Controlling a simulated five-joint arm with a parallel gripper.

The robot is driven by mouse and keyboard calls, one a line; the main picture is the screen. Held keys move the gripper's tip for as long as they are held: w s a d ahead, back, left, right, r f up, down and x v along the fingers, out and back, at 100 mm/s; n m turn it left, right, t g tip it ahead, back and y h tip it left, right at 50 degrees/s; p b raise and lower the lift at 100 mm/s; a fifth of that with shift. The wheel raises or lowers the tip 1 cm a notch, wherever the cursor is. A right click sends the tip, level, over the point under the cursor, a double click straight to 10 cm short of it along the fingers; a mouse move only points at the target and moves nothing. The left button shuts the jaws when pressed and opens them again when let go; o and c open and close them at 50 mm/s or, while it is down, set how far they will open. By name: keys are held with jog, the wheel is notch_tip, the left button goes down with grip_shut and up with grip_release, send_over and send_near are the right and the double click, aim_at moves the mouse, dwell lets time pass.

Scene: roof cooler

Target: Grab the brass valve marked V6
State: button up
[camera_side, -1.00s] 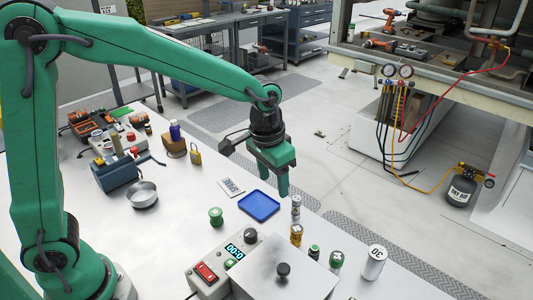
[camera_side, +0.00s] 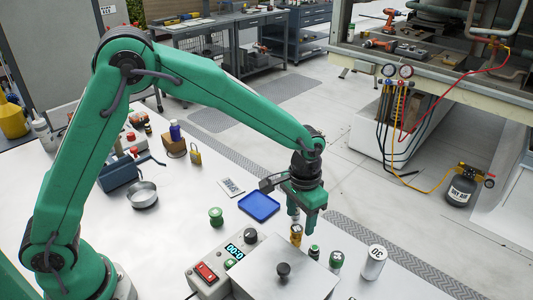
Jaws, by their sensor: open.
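A small brass-coloured piece (camera_side: 296,236) stands upright on the white table, right of the blue tray. Its marking is too small to read, so I cannot tell whether it is V6. My gripper (camera_side: 302,220) is open and points down just above and behind this piece in the side view. A slim silvery cylinder beside the brass piece is now mostly hidden by the fingers. I cannot tell whether anything stands between the fingers.
The blue tray (camera_side: 259,206) lies left of my gripper.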

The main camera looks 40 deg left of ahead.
aim_at(298, 228)
jog(key=shift+f, duration=0.45)
jog(key=shift+s+f, duration=0.2)
jog(key=shift+f, duration=2.4)
jog(key=c, duration=1.1)
jog(key=shift+r, duration=0.15)
jog(key=shift+c, duration=0.2)
jog(key=shift+r, duration=4.9)
jog(key=shift+a, duration=0.1)
